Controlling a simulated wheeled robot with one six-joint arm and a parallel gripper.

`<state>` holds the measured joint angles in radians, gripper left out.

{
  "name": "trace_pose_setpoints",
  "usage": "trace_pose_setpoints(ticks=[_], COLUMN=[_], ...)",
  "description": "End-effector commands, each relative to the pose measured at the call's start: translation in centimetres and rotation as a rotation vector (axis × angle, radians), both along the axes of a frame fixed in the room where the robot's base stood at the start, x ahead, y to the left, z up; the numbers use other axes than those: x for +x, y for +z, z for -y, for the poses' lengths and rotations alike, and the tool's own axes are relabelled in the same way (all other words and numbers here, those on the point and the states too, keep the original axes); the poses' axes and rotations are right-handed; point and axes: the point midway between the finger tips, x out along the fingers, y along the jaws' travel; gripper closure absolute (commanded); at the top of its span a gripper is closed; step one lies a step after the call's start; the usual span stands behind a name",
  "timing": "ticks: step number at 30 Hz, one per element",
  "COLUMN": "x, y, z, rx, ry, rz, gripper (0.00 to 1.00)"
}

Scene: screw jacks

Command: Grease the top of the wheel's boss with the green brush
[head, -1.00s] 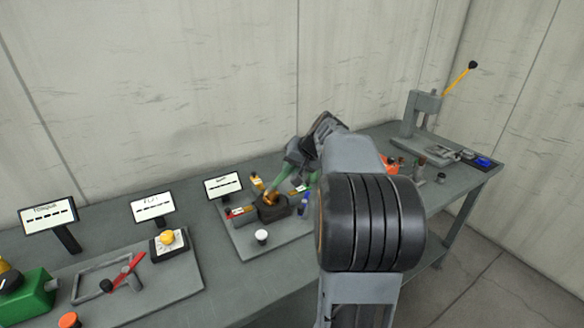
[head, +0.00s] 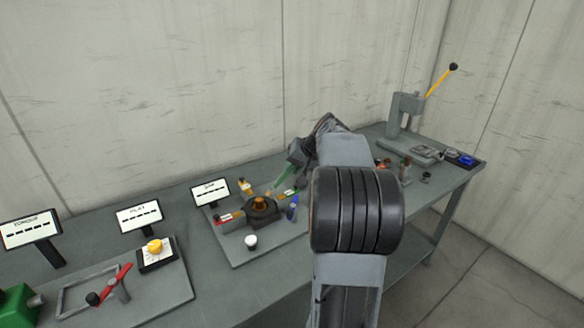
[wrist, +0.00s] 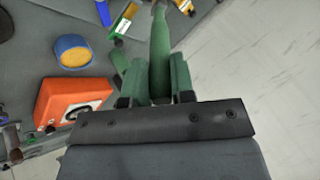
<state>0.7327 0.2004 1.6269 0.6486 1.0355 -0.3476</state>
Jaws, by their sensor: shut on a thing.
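My gripper (wrist: 156,85) is shut on the green handle of the brush (wrist: 160,45); the brush's far end runs out of the top of the wrist view. In the head view the green brush (head: 286,174) slants down and left from my gripper. Its tip is above and to the right of the dark wheel's (head: 262,214) boss (head: 260,203), which looks orange-brown on top. The tip seems just clear of the boss, but contact is hard to judge. Whether grease is on the boss is too small to tell.
The wheel's grey plate (head: 232,250) also carries a white-topped cup (head: 251,242), small coloured bottles (head: 292,210) and labelled bars. A press with a yellow lever (head: 440,82) stands at the right. An orange box (wrist: 72,103) and a blue-rimmed round thing (wrist: 74,51) show in the wrist view.

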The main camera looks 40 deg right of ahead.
Motion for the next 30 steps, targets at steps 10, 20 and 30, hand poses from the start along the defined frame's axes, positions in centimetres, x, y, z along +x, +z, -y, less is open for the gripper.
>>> trace_pose_setpoints(ticks=[10, 20, 30], x=[0.0, 0.0, 0.0], y=[1.2, 4.7, 6.1], z=[0.0, 0.0, 0.0], rx=[0.0, -0.001, 0.0], ry=[0.0, 0.0, 0.0], rz=[0.0, 0.001, 0.0], gripper=[1.0, 1.0, 1.0])
